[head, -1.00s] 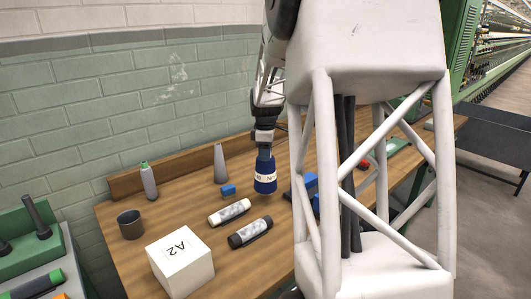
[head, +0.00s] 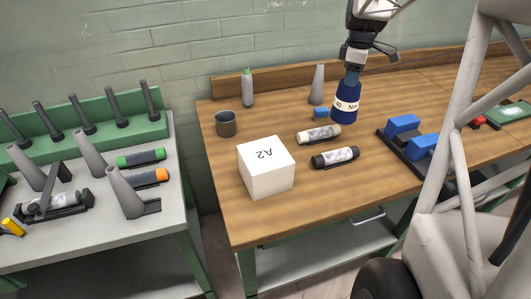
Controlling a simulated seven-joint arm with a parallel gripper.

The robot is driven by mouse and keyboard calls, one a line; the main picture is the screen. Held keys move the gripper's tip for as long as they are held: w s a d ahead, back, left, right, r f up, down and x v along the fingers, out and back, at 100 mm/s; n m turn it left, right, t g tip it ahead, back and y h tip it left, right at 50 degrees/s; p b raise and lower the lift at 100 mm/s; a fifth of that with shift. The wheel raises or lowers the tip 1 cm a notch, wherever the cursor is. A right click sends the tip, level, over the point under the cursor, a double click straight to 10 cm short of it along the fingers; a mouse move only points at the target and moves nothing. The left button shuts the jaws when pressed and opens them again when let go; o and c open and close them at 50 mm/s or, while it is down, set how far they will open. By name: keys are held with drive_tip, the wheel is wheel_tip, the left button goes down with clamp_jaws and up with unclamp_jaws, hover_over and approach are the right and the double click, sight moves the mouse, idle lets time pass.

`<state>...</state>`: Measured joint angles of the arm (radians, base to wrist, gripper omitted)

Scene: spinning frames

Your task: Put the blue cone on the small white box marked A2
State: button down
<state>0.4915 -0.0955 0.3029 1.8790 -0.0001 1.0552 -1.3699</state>
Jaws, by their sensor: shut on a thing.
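The blue cone (head: 344,108) has a white label band and hangs upright, wide end down, from my gripper (head: 353,66). My gripper is shut on its narrow top. The cone is over the wooden table, right of the box; whether its base clears the table is hard to tell. The small white box (head: 267,177) marked A2 on its top stands near the table's front left edge. Its top is bare.
On the table (head: 230,220) are a dark cup (head: 225,124), a green-tipped bottle (head: 247,88), a grey cone (head: 317,84), a small blue block (head: 319,115), a light bobbin (head: 318,134) and a dark bobbin (head: 335,157). A grey-green bench (head: 180,190) stands left.

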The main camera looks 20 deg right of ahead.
drive_tip(key=s+a+r+n, duration=0.25)
drive_tip(key=s+a, duration=0.25)
drive_tip(key=a, duration=0.4)
drive_tip(key=s+a+r+n, duration=0.1)
drive_tip(key=s+a+r, duration=0.25)
drive_tip(key=a, duration=0.45)
drive_tip(key=s+a+r+n, duration=0.1)
drive_tip(key=s+a+n, duration=0.3)
drive_tip(key=s+a, duration=0.9)
drive_tip(key=shift+s, duration=1.5)
drive_tip(key=shift+w+n, duration=0.1)
drive_tip(key=shift+n, duration=0.15)
drive_tip(key=w+f, duration=0.1)
drive_tip(key=w, duration=1.5)
drive_tip(key=shift+f, duration=0.2)
drive_tip(key=shift+s+d+f, duration=0.1)
drive_tip(key=shift+f, duration=1.8)
